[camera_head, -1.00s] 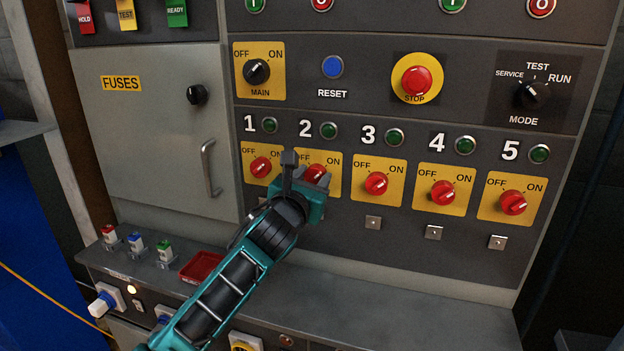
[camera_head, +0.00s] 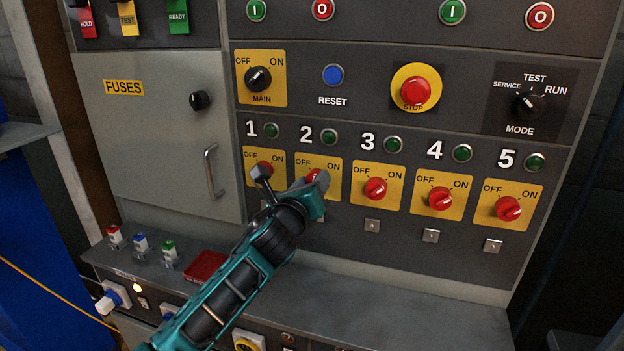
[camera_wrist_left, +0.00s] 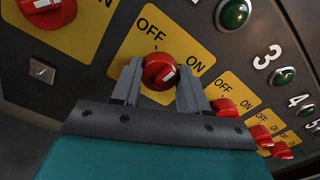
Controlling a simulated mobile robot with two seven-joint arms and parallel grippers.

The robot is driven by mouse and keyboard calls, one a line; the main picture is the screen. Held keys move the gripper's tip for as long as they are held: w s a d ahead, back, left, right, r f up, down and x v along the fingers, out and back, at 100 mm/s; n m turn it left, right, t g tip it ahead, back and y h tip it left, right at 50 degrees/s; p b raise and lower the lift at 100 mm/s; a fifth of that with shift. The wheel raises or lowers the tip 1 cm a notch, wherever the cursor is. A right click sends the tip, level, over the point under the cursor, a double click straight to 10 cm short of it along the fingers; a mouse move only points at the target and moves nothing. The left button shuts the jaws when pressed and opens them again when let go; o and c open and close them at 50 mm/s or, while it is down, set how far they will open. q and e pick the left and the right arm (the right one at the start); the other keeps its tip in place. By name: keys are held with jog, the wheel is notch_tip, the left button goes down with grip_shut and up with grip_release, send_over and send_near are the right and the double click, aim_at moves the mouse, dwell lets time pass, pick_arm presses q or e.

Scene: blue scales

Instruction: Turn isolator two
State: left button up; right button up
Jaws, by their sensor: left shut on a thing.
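The isolator two knob is red on a yellow OFF/ON plate (camera_head: 328,192) under the number 2. In the head view its red top (camera_head: 313,176) shows only partly behind my gripper. My left gripper (camera_head: 318,183) is shut on this knob. In the left wrist view the knob (camera_wrist_left: 160,69) sits between both grey fingers (camera_wrist_left: 158,88), its white mark right of centre, towards the ON side. My right gripper is not in view.
Red knob one (camera_head: 265,168) is close to the left of my gripper, and knob three (camera_head: 375,188) is to the right. Knobs four (camera_head: 439,198) and five (camera_head: 508,208) follow. A grey ledge (camera_head: 400,296) with a red tray (camera_head: 206,266) runs below.

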pick_arm(q)
jog(key=n, duration=1)
jog(key=shift+f, duration=0.15)
jog(key=shift+n, duration=0.4)
jog(key=o, duration=1.1)
jog(key=shift+a, duration=0.1)
jog(key=shift+c, duration=0.2)
jog(key=v, duration=1.3)
